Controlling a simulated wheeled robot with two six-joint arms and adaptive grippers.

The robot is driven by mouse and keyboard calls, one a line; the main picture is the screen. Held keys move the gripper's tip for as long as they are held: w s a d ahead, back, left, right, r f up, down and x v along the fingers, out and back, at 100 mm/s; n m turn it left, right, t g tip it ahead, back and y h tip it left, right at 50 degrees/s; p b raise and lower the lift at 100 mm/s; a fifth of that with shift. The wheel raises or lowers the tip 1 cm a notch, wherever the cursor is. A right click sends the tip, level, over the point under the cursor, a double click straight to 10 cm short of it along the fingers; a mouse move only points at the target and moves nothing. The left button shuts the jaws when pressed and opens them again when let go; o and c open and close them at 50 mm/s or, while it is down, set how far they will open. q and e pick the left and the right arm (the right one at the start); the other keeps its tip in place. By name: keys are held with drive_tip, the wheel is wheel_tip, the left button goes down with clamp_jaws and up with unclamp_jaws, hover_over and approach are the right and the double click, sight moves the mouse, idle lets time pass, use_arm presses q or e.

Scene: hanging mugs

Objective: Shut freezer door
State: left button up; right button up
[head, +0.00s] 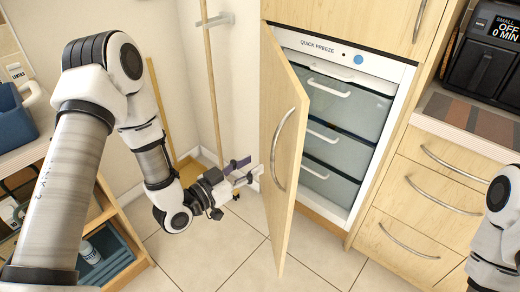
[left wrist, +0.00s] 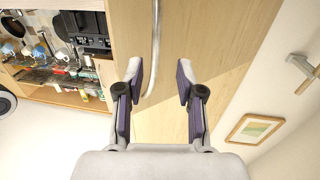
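The freezer door (head: 284,150) is a light wooden panel hinged on its left side. It stands open, swung out toward me, with a curved metal handle (head: 283,149) on its front. Behind it the freezer (head: 340,125) shows several drawers with clear fronts. My left gripper (head: 247,171) is just left of the door, fingers pointing at its outer face near the handle's lower part. In the left wrist view the fingers (left wrist: 160,80) are spread with nothing between them, and the handle (left wrist: 154,45) runs just left of centre. My right gripper is out of view; only part of that arm shows.
Wooden drawers (head: 425,205) with metal handles stand right of the freezer, under a counter with an air fryer (head: 485,60). A shelf unit (head: 110,215) stands at the left. A wooden pole (head: 211,85) leans by the wall. The tiled floor before the door is clear.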

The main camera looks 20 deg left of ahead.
sight(273, 153)
use_arm(q)
drive_tip(key=x, duration=0.5)
drive_tip(key=r+x, duration=0.1)
drive_tip(key=x, duration=0.2)
drive_tip(key=shift+s+d+p, duration=0.15)
drive_tip(key=shift+d+p, duration=0.2)
drive_tip(key=shift+d, duration=0.05)
drive_tip(key=shift+a, duration=0.1)
drive_tip(key=shift+c, duration=0.3)
clamp_jaws()
